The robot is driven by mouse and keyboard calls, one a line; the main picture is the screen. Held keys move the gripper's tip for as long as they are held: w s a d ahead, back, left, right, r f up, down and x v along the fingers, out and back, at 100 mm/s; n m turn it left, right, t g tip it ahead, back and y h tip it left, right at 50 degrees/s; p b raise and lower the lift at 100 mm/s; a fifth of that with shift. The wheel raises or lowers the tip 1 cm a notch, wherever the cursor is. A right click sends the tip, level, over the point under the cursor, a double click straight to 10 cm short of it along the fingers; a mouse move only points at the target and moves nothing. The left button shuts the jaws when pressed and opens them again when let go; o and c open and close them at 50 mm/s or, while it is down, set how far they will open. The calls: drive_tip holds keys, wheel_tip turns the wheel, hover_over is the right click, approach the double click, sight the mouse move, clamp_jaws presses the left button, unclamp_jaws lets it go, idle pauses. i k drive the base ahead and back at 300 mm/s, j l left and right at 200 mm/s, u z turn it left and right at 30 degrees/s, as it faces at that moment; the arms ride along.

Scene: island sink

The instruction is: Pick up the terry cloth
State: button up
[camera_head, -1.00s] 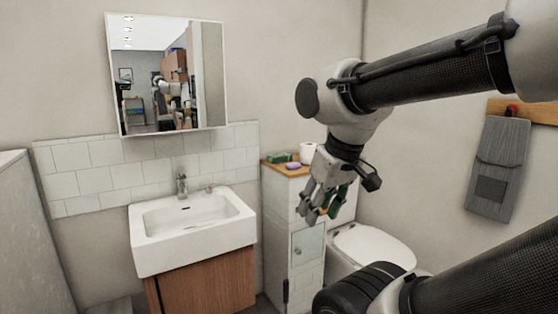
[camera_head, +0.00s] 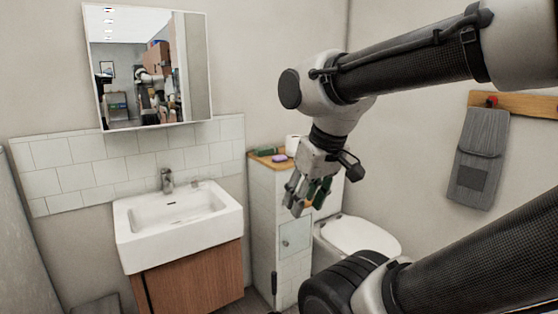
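A grey cloth (camera_head: 479,160), which I take to be the terry cloth, hangs flat against the right wall. It hangs from a red peg (camera_head: 492,101) on a wooden rail (camera_head: 535,104). My gripper (camera_head: 307,204) points down in the middle of the picture, in front of the white cabinet and well to the left of the cloth. Its fingers look spread apart. Small green and orange patches show by the fingers; I cannot tell whether they belong to something behind. The gripper does not touch the cloth.
A white sink (camera_head: 180,225) on a wooden vanity stands at left, below a mirror (camera_head: 150,65). A narrow white cabinet (camera_head: 275,210) carries a green item, a purple item (camera_head: 279,158) and a white roll (camera_head: 292,146). A toilet (camera_head: 358,235) stands beside it. Wall around the cloth looks clear.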

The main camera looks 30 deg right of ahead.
sight(265, 151)
drive_tip(key=i+l, duration=0.15)
drive_tip(key=l, duration=0.2)
drive_tip(key=i+l+u, duration=0.1)
drive_tip(key=l, duration=0.25)
drive_tip(key=i+l, duration=0.25)
drive_tip(key=i+l+u, duration=0.1)
drive_tip(key=l, duration=0.35)
drive_tip(key=i+l, duration=0.15)
drive_tip(key=l, duration=0.2)
drive_tip(key=i+l+u, duration=0.1)
drive_tip(key=l, duration=0.25)
drive_tip(key=i+l, duration=0.2)
drive_tip(key=l, duration=0.2)
drive_tip(key=i+l+u, duration=0.1)
drive_tip(key=l, duration=0.25)
